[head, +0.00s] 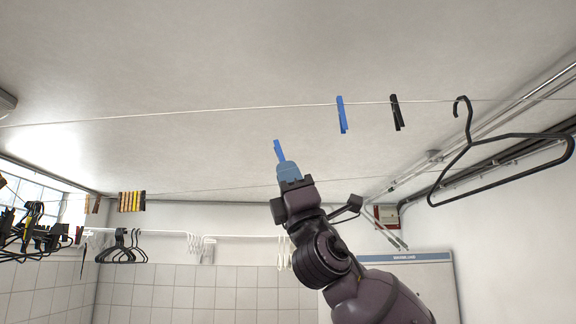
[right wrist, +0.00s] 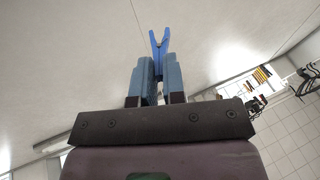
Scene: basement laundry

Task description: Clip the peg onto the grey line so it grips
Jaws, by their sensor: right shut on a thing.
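My right gripper (head: 288,168) points up, shut on a blue peg (head: 279,150) whose far end sticks out above the fingers. In the right wrist view the peg (right wrist: 159,48) stands between the two blue-grey fingers (right wrist: 158,80), its tips spread in a small V. A thin pale grey line (head: 240,108) crosses the head view, above the held peg in the picture, with a gap between them. In the right wrist view a thin line (right wrist: 135,15) runs down towards the peg's tips; I cannot tell whether they touch. My left gripper is out of view.
Another blue peg (head: 341,115), a black peg (head: 397,113) and a black hanger (head: 497,150) hang to the right. A fainter line (head: 225,187) runs farther back, with yellow and dark pegs (head: 131,201). Dark hangers (head: 123,245) hang at left. Pipes run along the right.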

